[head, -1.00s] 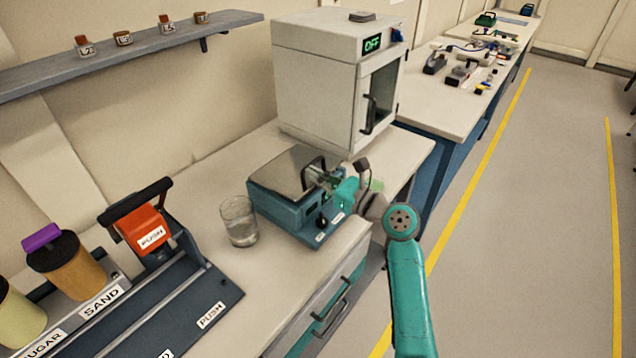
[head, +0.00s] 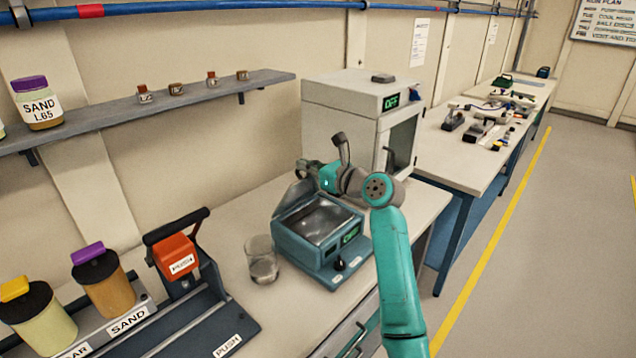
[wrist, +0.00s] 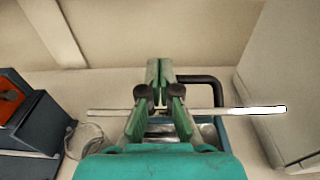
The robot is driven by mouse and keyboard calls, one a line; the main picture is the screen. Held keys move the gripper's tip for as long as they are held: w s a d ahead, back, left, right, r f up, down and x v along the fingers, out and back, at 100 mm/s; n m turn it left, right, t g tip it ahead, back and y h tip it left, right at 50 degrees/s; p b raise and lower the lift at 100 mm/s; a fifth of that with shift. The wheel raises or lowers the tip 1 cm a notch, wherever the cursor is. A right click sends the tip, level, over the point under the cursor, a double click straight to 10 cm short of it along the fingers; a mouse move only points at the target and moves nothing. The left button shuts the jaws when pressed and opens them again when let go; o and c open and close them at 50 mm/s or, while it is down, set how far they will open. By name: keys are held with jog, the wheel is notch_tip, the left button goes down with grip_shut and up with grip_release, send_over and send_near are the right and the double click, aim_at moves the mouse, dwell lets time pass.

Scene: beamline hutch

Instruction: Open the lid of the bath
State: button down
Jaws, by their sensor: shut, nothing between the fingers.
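The bath (head: 318,256) is a teal box on the bench, with a small green display and a knob on its front. Its grey lid (head: 292,196) stands raised at the back, and the metal basin inside is uncovered. My gripper (head: 304,168) is at the raised lid's upper edge, shut and empty. In the wrist view, my gripper (wrist: 158,66) reaches past the lid (wrist: 105,112), which shows nearly edge-on. The lid's dark handle (wrist: 214,82) lies just right of the fingers; whether they touch it I cannot tell.
A glass beaker (head: 262,262) stands close left of the bath. A white oven (head: 345,120) reading OFF stands behind it. A wall shelf (head: 150,110) is above.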

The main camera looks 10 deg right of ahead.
jog(key=shift+w+a+r, duration=0.25)
jog(key=shift+w+a, duration=0.2)
jog(key=shift+w, duration=0.15)
jog(key=shift+w+a+r, duration=0.2)
jog(key=shift+w+a, duration=0.2)
jog(key=shift+w, duration=0.15)
dwell(0.4)
